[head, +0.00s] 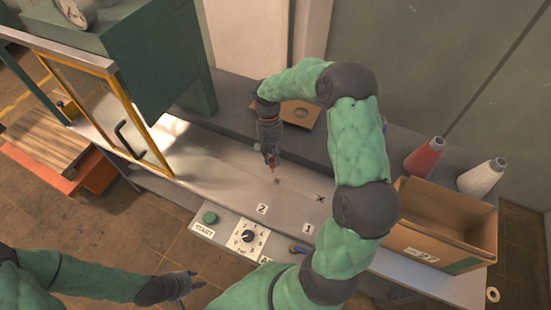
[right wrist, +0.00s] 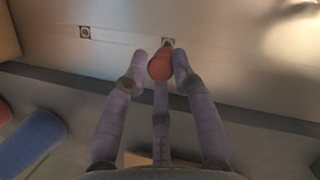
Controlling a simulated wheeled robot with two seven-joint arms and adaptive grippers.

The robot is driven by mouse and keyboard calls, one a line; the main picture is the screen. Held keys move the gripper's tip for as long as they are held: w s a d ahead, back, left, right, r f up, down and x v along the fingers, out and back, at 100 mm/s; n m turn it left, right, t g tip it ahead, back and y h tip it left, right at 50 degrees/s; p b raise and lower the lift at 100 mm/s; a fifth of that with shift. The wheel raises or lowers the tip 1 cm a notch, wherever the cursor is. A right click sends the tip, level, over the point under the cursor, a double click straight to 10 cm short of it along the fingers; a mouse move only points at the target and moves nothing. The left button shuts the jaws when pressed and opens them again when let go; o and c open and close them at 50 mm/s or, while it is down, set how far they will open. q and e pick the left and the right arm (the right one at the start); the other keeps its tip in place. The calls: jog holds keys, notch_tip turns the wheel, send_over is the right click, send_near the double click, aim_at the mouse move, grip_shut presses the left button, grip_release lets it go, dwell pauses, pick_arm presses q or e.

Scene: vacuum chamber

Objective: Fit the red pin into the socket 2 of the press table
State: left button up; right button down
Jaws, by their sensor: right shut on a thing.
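My right gripper (head: 271,158) is shut on the red pin (head: 274,161) above the press table (head: 225,165). In the right wrist view the fingers close around the rounded red pin (right wrist: 160,66). Socket 2 (head: 277,181) is a small dark spot behind the printed 2. In the right wrist view one square socket (right wrist: 168,42) lies just past the pin, partly hidden by it; the pin looks apart from it. Socket 1 (head: 320,198) is to the right, also seen in the wrist view (right wrist: 84,32). My left gripper (head: 184,284) hangs low, away from the table; its opening is unclear.
A cardboard box (head: 440,225) and red (head: 424,157) and white (head: 482,176) cones stand at right. A control panel (head: 240,237) lines the front edge. A yellow-framed glass door (head: 105,100) stands at left. A brown plate with a hole (head: 301,112) lies behind the gripper.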

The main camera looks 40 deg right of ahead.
jog(key=shift+s+d+f, duration=0.2)
jog(key=shift+s+d, duration=0.15)
jog(key=shift+d, duration=0.35)
jog(key=shift+m, duration=0.3)
notch_tip(320, 180, down, 6)
jog(key=b, duration=0.2)
jog(key=shift+b, duration=0.4)
jog(key=shift+r+p, duration=0.1)
jog(key=shift+p, duration=0.45)
dwell(1.2)
jog(key=shift+f, duration=0.2)
jog(key=shift+f+b, duration=1.35)
jog(key=shift+f, duration=1)
jog(key=shift+f, duration=0.25)
